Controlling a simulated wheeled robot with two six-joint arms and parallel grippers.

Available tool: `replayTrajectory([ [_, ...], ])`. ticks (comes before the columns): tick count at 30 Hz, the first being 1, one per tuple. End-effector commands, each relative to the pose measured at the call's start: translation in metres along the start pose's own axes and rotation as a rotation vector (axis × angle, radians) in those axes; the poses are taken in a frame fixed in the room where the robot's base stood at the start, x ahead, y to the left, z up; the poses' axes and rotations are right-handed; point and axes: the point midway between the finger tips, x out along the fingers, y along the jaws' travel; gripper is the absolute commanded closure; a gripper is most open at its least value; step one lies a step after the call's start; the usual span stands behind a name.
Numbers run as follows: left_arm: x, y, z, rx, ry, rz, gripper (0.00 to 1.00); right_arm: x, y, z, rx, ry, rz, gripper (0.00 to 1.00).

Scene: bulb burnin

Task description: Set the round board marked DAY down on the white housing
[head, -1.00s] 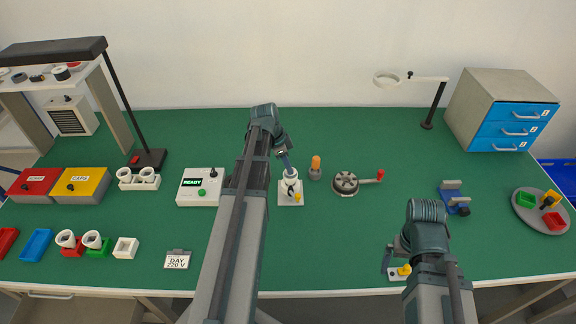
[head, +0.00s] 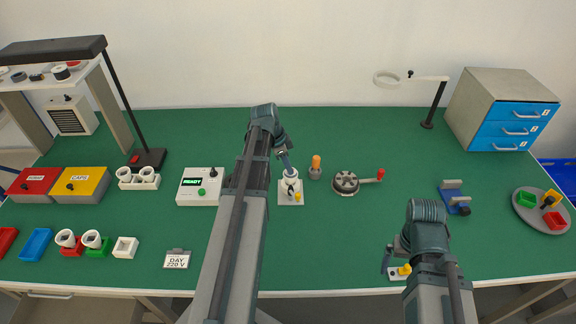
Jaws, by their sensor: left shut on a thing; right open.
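My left gripper (head: 288,170) points down over a small white stand (head: 290,199) near the middle of the table. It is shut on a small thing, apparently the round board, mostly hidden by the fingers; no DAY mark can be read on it. The white housing (head: 291,187) appears to sit upright on the stand, just below the fingertips. Whether board and housing touch, I cannot tell. My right gripper (head: 388,262) is open at the front right, beside a small white plate with a yellow part (head: 403,271).
A READY tester box (head: 200,187) stands left of my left arm. An orange-topped piece (head: 315,167) and a round dark fixture with a red-knobbed crank (head: 346,183) stand close on the right. A DAY 220 V card (head: 177,259) lies at the front left.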

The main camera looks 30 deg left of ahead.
Motion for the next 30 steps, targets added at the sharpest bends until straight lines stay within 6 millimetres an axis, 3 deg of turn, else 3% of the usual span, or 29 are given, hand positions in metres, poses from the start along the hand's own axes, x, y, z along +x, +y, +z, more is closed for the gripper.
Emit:
replayTrajectory([
  [30,0.012,0.000,0.004,0.000,0.000,0.000,1.00,0.012,-0.001,-0.001,0.000,0.000,0.000,0.00],
])
